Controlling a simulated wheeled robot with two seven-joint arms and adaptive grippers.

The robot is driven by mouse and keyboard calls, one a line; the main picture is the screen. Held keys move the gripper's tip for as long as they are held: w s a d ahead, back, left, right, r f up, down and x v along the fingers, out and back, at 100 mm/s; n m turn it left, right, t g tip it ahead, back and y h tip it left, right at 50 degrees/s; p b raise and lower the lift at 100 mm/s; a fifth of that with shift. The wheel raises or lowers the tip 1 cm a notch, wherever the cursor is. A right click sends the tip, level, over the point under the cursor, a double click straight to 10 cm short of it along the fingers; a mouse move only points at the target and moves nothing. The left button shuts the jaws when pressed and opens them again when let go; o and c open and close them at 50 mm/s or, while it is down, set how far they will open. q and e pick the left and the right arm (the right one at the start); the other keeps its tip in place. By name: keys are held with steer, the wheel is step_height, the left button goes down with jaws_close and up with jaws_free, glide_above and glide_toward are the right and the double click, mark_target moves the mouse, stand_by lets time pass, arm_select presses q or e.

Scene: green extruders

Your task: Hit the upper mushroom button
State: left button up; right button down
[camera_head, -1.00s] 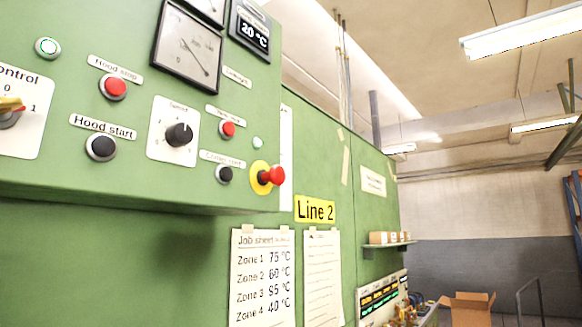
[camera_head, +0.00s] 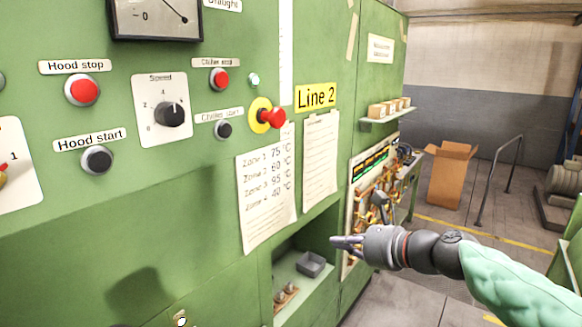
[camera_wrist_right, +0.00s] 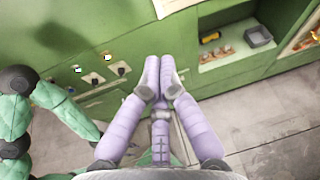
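A red mushroom button (camera_head: 273,118) on a yellow round plate sticks out of the green panel, left of and below the yellow "Line 2" sign. No second mushroom button is clear in view. My right gripper (camera_head: 336,242) points left in the head view, lower and to the right of the button, apart from it. Its fingers are together and empty; they also show together in the right wrist view (camera_wrist_right: 159,72). The button does not show in the right wrist view. My left gripper does not show; only green and black arm links show at the left there.
Flat red buttons for hood stop (camera_head: 83,90) and chiller (camera_head: 219,79), black start buttons and a speed knob (camera_head: 169,114) sit left of the mushroom button. Taped sheets (camera_head: 266,190) hang below it. A recess holds a grey bin (camera_head: 311,264). A shelf (camera_head: 384,117) juts out at right.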

mark_target(278, 120)
arm_select(q)
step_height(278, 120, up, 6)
steer(key=p, duration=0.4)
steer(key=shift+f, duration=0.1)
arm_select(e)
steer(key=s+r+y, duration=0.2)
steer(key=s+r, duration=0.3)
steer(key=r, duration=0.8)
steer(key=s+r+m+y, duration=0.1)
steer(key=s+r, duration=0.5)
steer(key=r, duration=0.7)
steer(key=shift+s+d+r+m+t+y, duration=0.2)
steer(key=shift+r+m+t+y, duration=0.15)
steer(key=shift+y, duration=0.55)
steer(key=p+x, duration=0.3)
steer(key=x, duration=1.1)
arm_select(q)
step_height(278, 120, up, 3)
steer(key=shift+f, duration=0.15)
arm_select(e)
steer(key=shift+w+f, duration=0.1)
